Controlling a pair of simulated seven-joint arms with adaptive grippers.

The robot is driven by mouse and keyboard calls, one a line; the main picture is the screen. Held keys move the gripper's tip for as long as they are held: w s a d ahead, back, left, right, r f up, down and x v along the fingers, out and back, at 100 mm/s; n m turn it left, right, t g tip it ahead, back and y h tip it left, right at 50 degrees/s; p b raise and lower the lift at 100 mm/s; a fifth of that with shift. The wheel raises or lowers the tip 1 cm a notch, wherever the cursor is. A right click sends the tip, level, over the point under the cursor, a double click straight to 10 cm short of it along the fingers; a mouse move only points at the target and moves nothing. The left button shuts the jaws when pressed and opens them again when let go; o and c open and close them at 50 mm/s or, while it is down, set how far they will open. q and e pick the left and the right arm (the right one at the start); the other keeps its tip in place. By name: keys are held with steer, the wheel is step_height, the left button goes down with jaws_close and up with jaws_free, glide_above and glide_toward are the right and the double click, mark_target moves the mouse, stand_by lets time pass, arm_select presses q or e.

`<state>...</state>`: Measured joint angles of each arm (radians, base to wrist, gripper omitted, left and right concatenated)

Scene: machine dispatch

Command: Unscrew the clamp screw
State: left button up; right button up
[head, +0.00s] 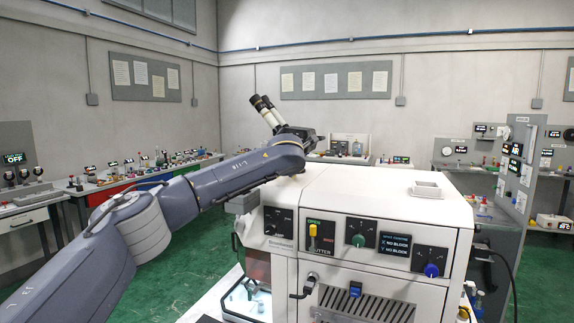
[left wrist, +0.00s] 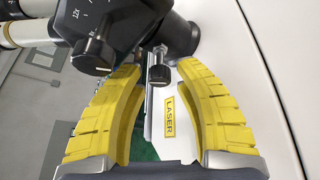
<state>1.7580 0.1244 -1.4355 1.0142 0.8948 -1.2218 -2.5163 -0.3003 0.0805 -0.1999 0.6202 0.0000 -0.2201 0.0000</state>
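My left gripper (left wrist: 160,68) has yellow ribbed fingers and is open. A small black ribbed knob on a short metal stem, which looks like the clamp screw (left wrist: 159,75), stands between the fingertips in the left wrist view, with a gap visible on each side. Above it is the dark body of the microscope (left wrist: 180,36). In the head view the microscope's eyepieces (head: 264,108) rise behind my left arm, which hides the screw and the gripper there. My right gripper is in neither view.
A second dark knob (left wrist: 92,55) with a marked dial sits left of the screw, near the left finger. A white panel with a yellow LASER label (left wrist: 170,115) lies behind the fingers. The large white machine (head: 385,195) stands right of my left arm.

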arm_select(q)
steer(key=shift+w+f, duration=0.1)
steer(key=shift+w, duration=0.25)
steer(key=shift+c, duration=0.2)
